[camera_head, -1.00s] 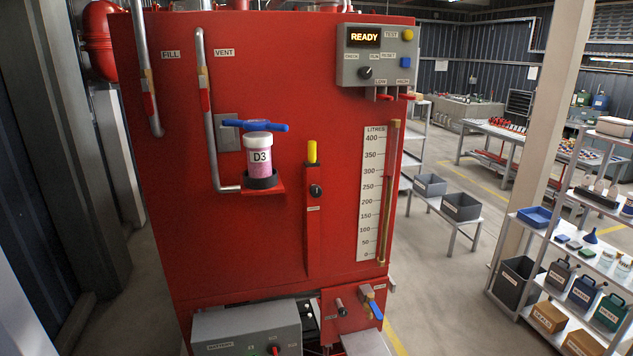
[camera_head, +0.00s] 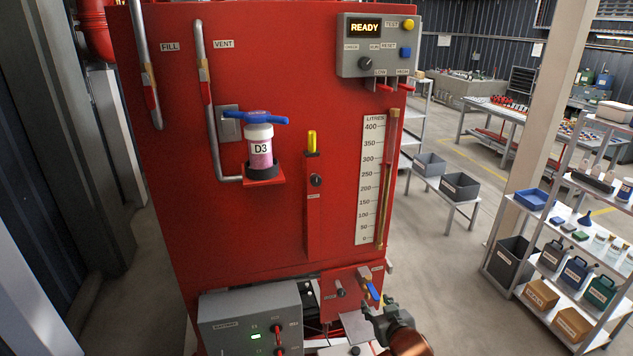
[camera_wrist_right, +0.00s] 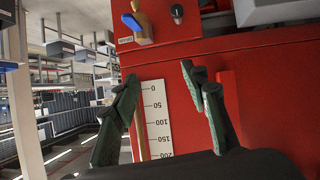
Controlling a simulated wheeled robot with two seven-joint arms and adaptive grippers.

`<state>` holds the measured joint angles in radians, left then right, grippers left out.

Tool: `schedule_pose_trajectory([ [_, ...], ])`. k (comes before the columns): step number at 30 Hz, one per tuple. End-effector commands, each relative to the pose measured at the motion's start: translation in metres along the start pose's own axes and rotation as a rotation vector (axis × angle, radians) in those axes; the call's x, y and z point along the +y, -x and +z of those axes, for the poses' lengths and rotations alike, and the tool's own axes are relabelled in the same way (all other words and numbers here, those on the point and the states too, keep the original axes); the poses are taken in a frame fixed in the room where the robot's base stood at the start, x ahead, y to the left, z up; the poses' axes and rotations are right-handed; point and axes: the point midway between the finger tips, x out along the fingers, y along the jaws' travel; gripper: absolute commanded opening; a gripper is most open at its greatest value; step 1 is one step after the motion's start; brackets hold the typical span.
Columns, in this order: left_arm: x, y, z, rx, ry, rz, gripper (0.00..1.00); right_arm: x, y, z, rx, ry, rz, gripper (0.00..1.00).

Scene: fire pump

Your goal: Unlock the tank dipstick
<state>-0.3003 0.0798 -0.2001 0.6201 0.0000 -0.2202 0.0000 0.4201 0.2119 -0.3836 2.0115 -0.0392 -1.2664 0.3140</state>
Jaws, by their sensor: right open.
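The tank dipstick (camera_head: 312,141) has a yellow grip that stands upright at the top of a narrow red housing on the front of the red tank (camera_head: 225,225). A dark round knob (camera_head: 316,180) sits on the housing just below the grip. My right gripper (camera_head: 376,305) is low at the right, below the level scale and well below and right of the dipstick. In the right wrist view its two fingers (camera_wrist_right: 160,78) are apart with nothing between them, before the tank front. The dipstick grip does not show there. My left gripper is not in view.
A level scale (camera_head: 371,180) is right of the dipstick. A D3 jar (camera_head: 261,152) with a blue handle above it stands on a bracket at the left. A blue lever (camera_head: 373,290) is close to my right gripper. A grey control box (camera_head: 250,322) is below.

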Motion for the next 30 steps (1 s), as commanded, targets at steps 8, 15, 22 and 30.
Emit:
schedule_pose_trajectory([
  [8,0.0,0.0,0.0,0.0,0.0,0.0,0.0,-0.06,0.007,-0.218,0.299,0.107,-0.028,0.41],
  [15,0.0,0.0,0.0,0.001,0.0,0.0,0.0,-0.096,0.039,-0.33,0.459,0.162,-0.037,0.41],
  [22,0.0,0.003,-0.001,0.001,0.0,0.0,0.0,-0.105,0.042,-0.357,0.491,0.173,-0.038,0.41],
  [30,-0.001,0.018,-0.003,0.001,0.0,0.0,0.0,-0.107,0.007,-0.376,0.489,0.173,-0.038,0.41],
])
